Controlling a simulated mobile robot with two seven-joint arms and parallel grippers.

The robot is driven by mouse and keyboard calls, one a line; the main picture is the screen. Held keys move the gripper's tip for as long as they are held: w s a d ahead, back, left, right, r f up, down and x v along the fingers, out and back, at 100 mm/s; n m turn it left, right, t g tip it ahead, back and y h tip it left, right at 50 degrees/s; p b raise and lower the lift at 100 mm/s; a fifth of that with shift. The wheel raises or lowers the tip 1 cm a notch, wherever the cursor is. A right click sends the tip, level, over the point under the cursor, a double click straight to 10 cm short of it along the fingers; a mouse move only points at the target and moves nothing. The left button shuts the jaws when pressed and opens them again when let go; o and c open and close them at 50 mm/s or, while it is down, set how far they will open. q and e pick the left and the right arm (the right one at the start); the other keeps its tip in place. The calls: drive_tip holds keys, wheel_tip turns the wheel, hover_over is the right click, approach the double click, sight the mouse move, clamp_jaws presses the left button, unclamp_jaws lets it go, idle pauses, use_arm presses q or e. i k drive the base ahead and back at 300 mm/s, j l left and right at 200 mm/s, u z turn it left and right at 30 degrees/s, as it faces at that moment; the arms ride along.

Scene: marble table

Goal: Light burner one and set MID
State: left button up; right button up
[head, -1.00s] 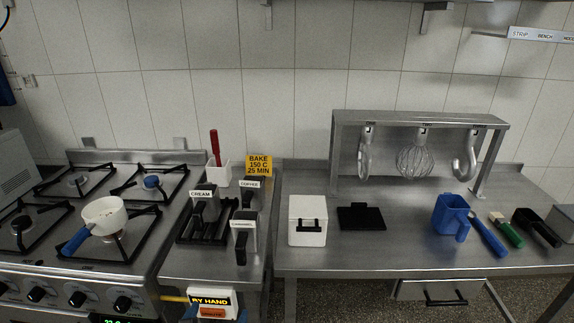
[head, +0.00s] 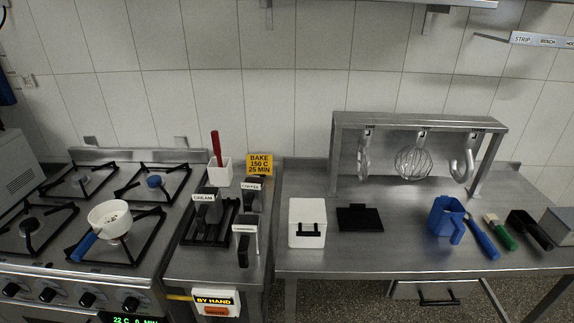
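The gas stove (head: 150,255) stands at the left with several burners under black grates. A white pan (head: 110,217) with a blue handle (head: 84,246) sits on the front right burner, its handle toward the front left. The control knobs (head: 87,299) run along the stove's front edge. Their settings are too small to read, and I cannot tell which burner is one. No flame shows clearly on any burner. A green display (head: 130,318) reads 22 C at the bottom edge. Neither of my grippers is in view.
A yellow BAKE 150 C 25 MIN sign (head: 259,165) stands behind. A white box (head: 307,222), blue jug (head: 446,217) and whisk (head: 413,160) are on the right bench. A BY HAND sign (head: 214,301) hangs in front.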

sight(87, 300)
drive_tip(key=u, duration=1.45)
